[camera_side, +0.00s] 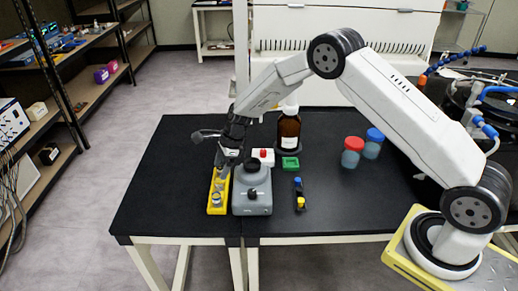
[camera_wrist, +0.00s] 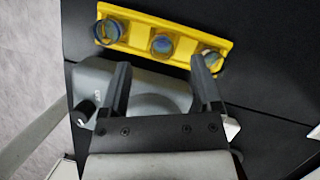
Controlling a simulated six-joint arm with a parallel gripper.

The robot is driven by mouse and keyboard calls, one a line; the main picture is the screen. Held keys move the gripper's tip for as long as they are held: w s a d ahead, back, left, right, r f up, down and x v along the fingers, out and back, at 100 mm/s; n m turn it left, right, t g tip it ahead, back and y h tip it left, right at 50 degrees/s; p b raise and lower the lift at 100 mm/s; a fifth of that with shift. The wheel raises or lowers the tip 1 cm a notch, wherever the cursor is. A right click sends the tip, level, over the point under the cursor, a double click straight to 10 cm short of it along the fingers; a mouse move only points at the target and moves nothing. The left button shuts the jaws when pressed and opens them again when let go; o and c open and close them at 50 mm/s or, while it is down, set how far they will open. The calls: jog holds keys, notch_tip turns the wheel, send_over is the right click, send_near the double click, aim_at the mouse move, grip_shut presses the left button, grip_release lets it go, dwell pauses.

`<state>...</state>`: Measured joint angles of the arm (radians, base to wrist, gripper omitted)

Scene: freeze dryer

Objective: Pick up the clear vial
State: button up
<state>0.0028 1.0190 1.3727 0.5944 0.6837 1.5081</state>
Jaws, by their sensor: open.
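A yellow rack (camera_side: 211,208) stands on the black table, left of a grey device. In the wrist view the rack (camera_wrist: 135,42) holds small round clear vials: a left one (camera_wrist: 108,31), a middle one (camera_wrist: 162,44) and a right one (camera_wrist: 211,58). In the side view the near vial (camera_side: 216,199) stands upright in the rack; the far end is partly hidden by my gripper (camera_side: 226,166). In the wrist view my gripper (camera_wrist: 160,65) is open and empty. Its right fingertip is close to the right vial; contact cannot be told.
The grey device (camera_side: 252,197) with a black knob stands just right of the rack. A small dark holder (camera_side: 299,197) and red-capped (camera_side: 352,157) and blue-capped (camera_side: 373,145) jars stand further right. The table's left part is clear.

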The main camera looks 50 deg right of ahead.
aim_at(217, 177)
jog(key=shift+a+f, duration=0.15)
jog(key=shift+f, duration=0.15)
jog(key=shift+x, duration=2.55)
grip_shut()
